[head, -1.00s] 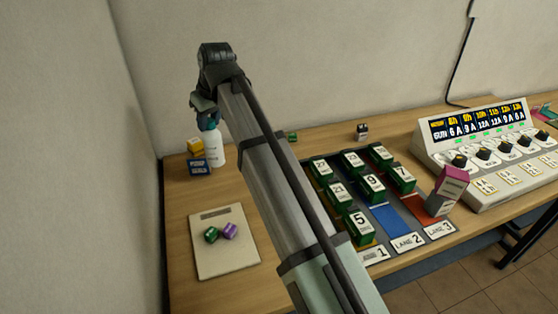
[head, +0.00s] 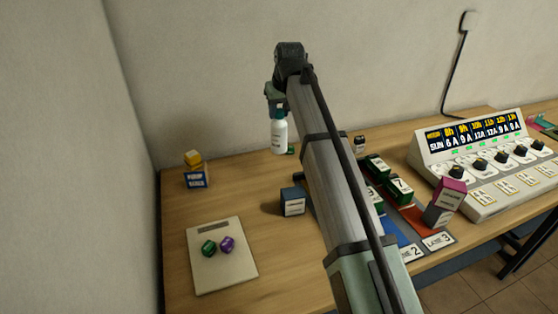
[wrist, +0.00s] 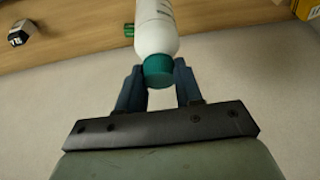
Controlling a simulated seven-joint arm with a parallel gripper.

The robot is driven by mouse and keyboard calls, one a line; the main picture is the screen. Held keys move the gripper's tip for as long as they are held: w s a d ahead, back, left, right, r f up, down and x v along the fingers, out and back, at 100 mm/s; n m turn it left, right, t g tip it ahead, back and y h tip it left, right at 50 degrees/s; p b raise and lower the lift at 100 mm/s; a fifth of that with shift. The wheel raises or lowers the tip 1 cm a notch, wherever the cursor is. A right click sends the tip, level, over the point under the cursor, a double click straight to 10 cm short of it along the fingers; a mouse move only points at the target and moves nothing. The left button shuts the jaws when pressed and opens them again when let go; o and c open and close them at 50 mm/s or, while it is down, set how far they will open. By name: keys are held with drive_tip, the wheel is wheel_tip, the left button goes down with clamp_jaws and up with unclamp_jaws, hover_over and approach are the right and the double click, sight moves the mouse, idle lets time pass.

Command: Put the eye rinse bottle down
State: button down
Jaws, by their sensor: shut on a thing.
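The eye rinse bottle (head: 279,136) is white with a teal cap and hangs upright below my gripper (head: 276,100) near the back edge of the table. In the wrist view, my gripper (wrist: 159,76) is shut around the teal cap, and the white body of the bottle (wrist: 155,28) points away from the fingers. The bottle looks raised off the wooden table (head: 240,180), though its exact height is hard to judge.
A yellow box on a blue box (head: 195,179) stands at left. A dark blue box (head: 292,202) stands left of my arm. A pale board (head: 222,268) bears green and purple dice. Lanes with green blocks (head: 400,188) and a control console (head: 480,155) lie right.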

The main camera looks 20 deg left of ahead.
sight(279, 137)
drive_tip(key=shift+f, duration=4.75)
drive_tip(key=c, duration=0.7)
unclamp_jaws()
drive_tip(key=shift+f, duration=0.15)
drive_tip(key=shift+c, duration=0.2)
drive_tip(key=v, duration=1.2)
